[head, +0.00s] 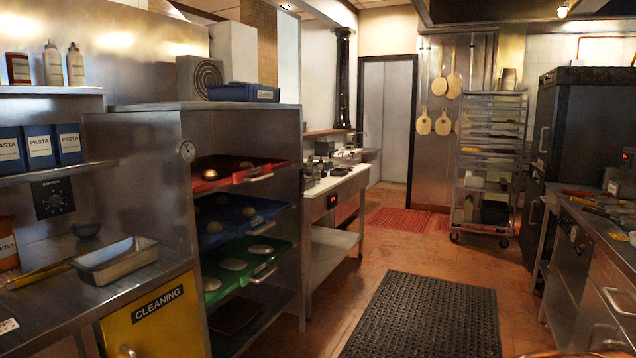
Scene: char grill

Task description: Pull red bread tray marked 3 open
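The red bread tray (228,177) sits at the top of a stack of trays in the open metal cabinet (150,130), left of the picture's middle. It has a metal handle (262,178) on its front edge and round bread pieces (209,174) on it. I cannot read a 3 on it. Its front edge shows at the cabinet opening; how far it is pulled out is hard to tell. A blue tray (222,233) and a green tray (235,280) lie below it, both with bread. My gripper is not in view.
A black floor mat (425,315) lies on open tiled floor right of the cabinet. A steel table (335,182) stands just behind the cabinet. A wheeled rack (488,165) stands at the back, and counters (590,260) line the right. A yellow CLEANING door (155,320) is at lower left.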

